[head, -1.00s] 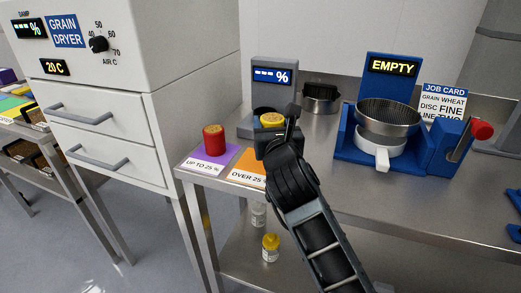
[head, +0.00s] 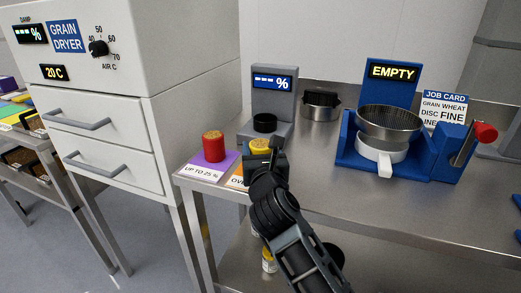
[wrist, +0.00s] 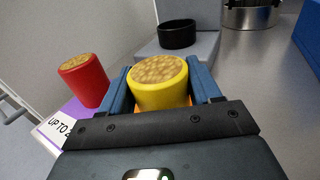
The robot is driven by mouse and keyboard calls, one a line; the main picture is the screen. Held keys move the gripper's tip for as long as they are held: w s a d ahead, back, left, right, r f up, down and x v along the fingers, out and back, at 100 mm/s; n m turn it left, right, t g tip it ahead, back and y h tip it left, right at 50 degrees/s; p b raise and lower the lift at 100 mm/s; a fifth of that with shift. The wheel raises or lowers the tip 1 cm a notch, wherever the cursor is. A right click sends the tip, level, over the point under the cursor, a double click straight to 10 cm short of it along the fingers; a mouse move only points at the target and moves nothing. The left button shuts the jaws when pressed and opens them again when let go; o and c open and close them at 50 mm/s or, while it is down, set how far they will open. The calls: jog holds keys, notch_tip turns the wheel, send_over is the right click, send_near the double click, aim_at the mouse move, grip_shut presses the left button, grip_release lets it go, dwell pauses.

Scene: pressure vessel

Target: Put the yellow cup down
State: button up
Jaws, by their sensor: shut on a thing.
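The yellow cup (wrist: 160,92) is filled to the top with grain and sits upright between the two blue fingers of my gripper (wrist: 163,88) in the wrist view. My gripper is shut on it. In the head view the yellow cup (head: 260,146) shows just beyond my gripper (head: 262,155), over or on the orange mat (head: 237,180) labelled OVER. I cannot tell whether the cup's base touches the mat, as my gripper hides it.
A red cup (head: 213,147) of grain stands on the purple mat (head: 206,167) to the left. Behind is a grey meter (head: 274,107) with a black cup (head: 265,123). A blue machine (head: 392,90) reading EMPTY stands right. The bench front (head: 330,185) is bare.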

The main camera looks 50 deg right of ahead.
jog(key=o, duration=1.2)
